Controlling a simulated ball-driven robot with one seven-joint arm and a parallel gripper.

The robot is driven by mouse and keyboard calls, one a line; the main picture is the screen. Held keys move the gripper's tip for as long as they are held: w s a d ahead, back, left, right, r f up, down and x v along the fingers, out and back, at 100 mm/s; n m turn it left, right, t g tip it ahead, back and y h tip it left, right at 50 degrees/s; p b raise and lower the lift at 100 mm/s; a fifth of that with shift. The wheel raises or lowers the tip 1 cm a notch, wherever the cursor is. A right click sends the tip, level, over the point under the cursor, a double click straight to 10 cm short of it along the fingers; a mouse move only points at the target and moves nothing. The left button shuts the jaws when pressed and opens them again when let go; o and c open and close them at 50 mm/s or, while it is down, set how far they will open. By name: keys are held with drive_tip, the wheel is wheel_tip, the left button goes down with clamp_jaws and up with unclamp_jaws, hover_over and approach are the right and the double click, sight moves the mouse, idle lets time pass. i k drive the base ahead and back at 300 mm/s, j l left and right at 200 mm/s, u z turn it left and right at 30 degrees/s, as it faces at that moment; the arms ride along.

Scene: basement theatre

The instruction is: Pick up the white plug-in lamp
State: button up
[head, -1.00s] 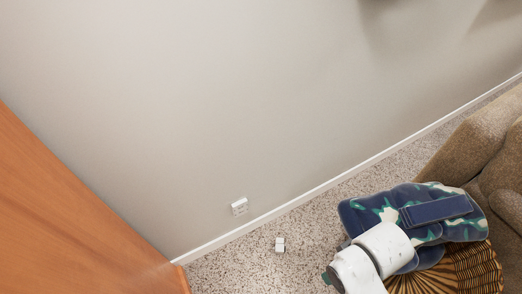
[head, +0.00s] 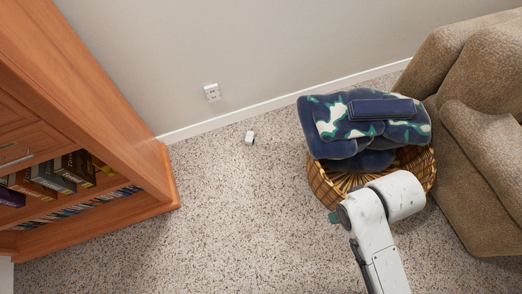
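A small white block-shaped thing (head: 249,137), which looks like the plug-in lamp, lies on the speckled carpet just out from the wall, below and right of the wall outlet (head: 212,92). It is apart from the wall and from the basket. My arm, white, shows at the lower right, over the carpet and the front edge of the basket. My gripper's fingers cannot be made out in this view.
A round wicker basket (head: 322,184) with folded blue patterned blankets (head: 336,148) stands right of the lamp. A brown sofa (head: 463,190) is at the right, a wooden bookcase (head: 150,206) at the left.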

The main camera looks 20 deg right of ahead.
sight(250, 136)
drive_tip(key=k+l, duration=0.15)
drive_tip(key=k, duration=0.2)
drive_tip(key=i+j+z, duration=0.3)
drive_tip(key=i+j, duration=0.45)
drive_tip(key=i, duration=0.4)
drive_tip(key=i+j+z, duration=0.3)
drive_tip(key=i+j, duration=0.65)
drive_tip(key=i, duration=0.05)
